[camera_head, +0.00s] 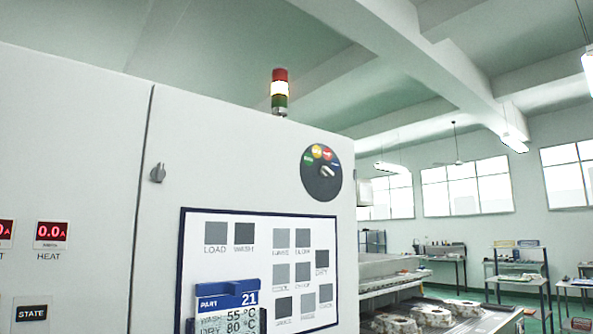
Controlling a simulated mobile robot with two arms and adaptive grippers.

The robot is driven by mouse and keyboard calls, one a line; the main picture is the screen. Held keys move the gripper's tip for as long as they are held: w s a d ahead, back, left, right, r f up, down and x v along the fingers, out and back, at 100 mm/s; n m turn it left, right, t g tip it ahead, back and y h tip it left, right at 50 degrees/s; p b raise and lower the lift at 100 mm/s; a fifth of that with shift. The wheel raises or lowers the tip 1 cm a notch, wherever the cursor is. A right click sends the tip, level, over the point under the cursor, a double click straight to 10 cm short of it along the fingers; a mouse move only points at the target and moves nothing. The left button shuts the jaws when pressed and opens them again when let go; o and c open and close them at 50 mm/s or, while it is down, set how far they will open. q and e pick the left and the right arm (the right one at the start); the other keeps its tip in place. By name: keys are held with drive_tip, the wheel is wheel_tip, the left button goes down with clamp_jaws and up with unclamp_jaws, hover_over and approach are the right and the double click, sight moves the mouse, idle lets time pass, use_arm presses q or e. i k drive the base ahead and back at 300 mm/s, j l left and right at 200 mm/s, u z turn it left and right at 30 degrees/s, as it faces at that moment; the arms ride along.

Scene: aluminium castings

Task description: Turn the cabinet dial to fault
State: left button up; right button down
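The cabinet dial (313,186) is a round black plate high on the right part of the white cabinet front (245,150). Neither of my grippers is in view.
A latch (158,173) sticks out left of a blue-framed panel. A conveyor (395,288) with castings (432,315) extends at right.

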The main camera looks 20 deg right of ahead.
sight(325, 170)
drive_tip(key=i+l+u, duration=0.1)
drive_tip(key=l+u, duration=0.25)
drive_tip(key=l, duration=0.6)
drive_tip(key=l+u, duration=0.35)
drive_tip(key=l, duration=0.6)
